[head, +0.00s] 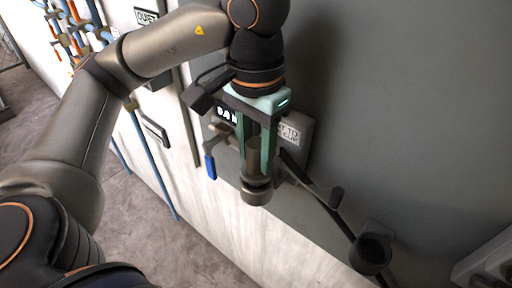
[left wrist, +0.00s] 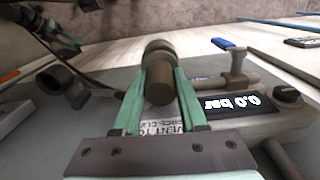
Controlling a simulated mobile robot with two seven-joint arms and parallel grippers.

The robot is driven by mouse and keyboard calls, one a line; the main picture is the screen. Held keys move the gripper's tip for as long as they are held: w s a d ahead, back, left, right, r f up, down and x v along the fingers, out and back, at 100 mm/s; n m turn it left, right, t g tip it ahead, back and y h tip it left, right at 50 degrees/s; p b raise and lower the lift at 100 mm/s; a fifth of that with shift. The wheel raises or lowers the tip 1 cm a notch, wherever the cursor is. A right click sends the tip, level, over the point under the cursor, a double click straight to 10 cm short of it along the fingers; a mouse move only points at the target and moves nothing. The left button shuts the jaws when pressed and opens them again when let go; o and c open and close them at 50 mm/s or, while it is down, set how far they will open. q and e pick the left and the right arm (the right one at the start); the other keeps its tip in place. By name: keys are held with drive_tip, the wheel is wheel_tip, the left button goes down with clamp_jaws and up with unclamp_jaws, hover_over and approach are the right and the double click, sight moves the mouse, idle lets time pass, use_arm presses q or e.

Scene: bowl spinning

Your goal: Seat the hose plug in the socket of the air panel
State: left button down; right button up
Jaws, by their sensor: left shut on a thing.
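My left gripper (head: 258,165) has its teal fingers shut around a grey-brown cylinder with a wider dark collar, which looks like the hose plug (head: 256,192). The plug also shows in the left wrist view (left wrist: 158,88), between the two fingertips (left wrist: 159,85). It is in front of the air panel (head: 303,125), which has a pressure display (left wrist: 235,103) reading 0.0 bar and a vent label. I cannot tell whether the plug touches the panel's socket; the gripper and plug hide that area.
A valve with a blue handle (head: 210,167) sticks out left of the gripper, close to it. A dark bar leads down right to a black cup (head: 372,252). Blue pipes (head: 150,150) run along the wall at left. The grey wall at upper right is clear.

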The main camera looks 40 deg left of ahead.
use_arm(q)
drive_tip(key=shift+f, duration=0.4)
drive_tip(key=shift+f+b, duration=0.4)
drive_tip(key=shift+b, duration=0.15)
drive_tip(key=shift+c, duration=1.8)
unclamp_jaws()
drive_tip(key=shift+r, duration=0.1)
wheel_tip(320, 180, up, 12)
drive_tip(key=p, duration=0.4)
drive_tip(key=shift+r, duration=0.15)
